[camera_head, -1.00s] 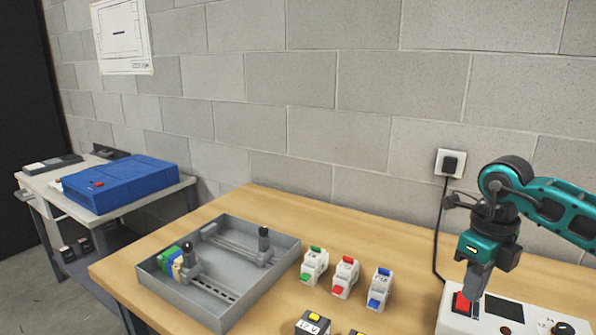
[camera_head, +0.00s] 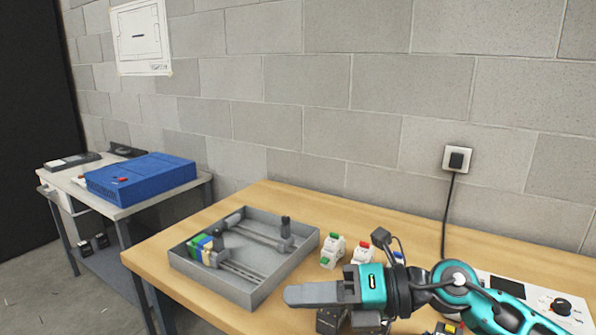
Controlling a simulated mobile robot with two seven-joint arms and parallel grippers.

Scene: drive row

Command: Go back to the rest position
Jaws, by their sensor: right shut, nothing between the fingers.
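My right gripper (camera_head: 300,294) shows in the head view, over the front of the wooden workbench, with its arm coming in from the lower right. Its grey fingers are together and empty, pointing left, just right of the grey tray's near corner. The gripper and arm hide part of the small modules behind and below them. My left gripper is not in view.
The grey tray (camera_head: 184,262) with rails and coloured blocks lies on the workbench (camera_head: 150,262). Modules with green (camera_head: 333,250) and red (camera_head: 362,253) tops stand behind the gripper. A white control box (camera_head: 540,293) is at right. A blue case (camera_head: 140,180) lies on a side table.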

